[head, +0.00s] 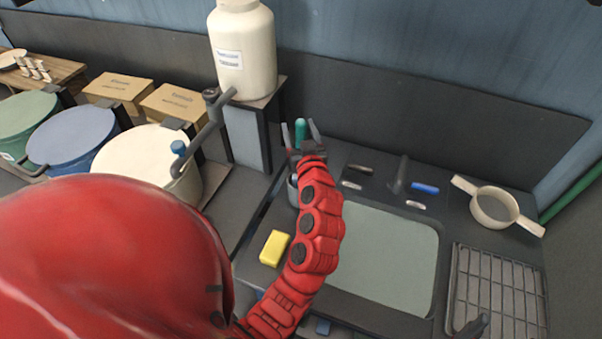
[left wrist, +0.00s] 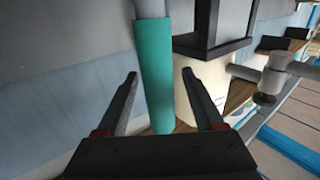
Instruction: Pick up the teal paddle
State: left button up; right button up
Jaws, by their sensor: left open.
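The teal paddle (head: 300,130) shows as an upright teal handle between the fingertips of my left gripper (head: 300,137), behind the sink's left back corner. In the left wrist view the teal handle (left wrist: 154,75) runs between the two open fingers (left wrist: 158,75), with a grey shaft at its top edge. The fingers stand on either side of it in the picture; I cannot tell whether either touches it. A grey holder (head: 292,192) shows partly behind my left wrist. The lower part of the paddle is hidden there. My right gripper cannot be made out.
A white jug (head: 242,50) stands on a stand just left of the gripper. A yellow sponge (head: 274,248) lies left of the sink basin (head: 390,262). A faucet (head: 400,175), a blue item (head: 425,188), a two-handled strainer (head: 494,207) and a wire rack (head: 497,290) lie to the right.

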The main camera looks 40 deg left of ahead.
pick_arm(q)
jog(key=shift+w+a, duration=0.3)
jog(key=shift+c, duration=0.2)
grip_shut()
